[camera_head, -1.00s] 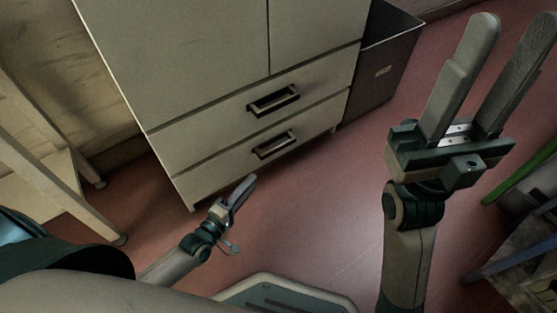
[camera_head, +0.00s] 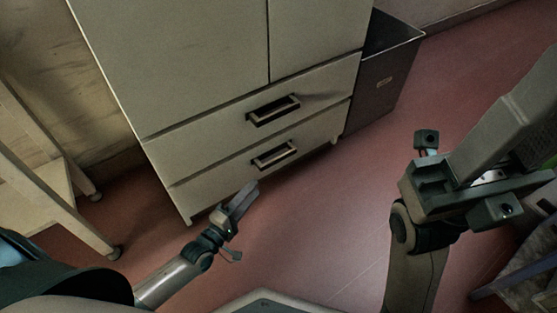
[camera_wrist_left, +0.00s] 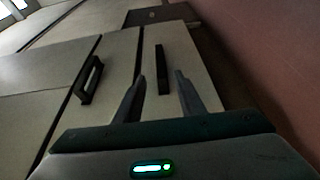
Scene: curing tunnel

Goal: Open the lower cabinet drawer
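The lower cabinet drawer (camera_head: 215,178) is closed, its front flush with the cabinet. Its dark bar handle (camera_head: 274,155) also shows in the left wrist view (camera_wrist_left: 161,70). My left gripper (camera_head: 246,196) is low in front of the drawer, below and left of the handle in the head view. In the left wrist view its two fingers (camera_wrist_left: 160,88) are apart, with the handle ahead in the gap between them; I see no contact. My right gripper (camera_head: 525,135) is far right, away from the cabinet, fingers apart and tips cut off by the frame.
The upper drawer (camera_head: 200,124) with its handle (camera_head: 273,109) is closed above. A dark bin (camera_head: 385,85) stands right of the cabinet. A pale wooden frame (camera_head: 50,205) stands at left. Red floor (camera_head: 330,205) in front of the cabinet is clear.

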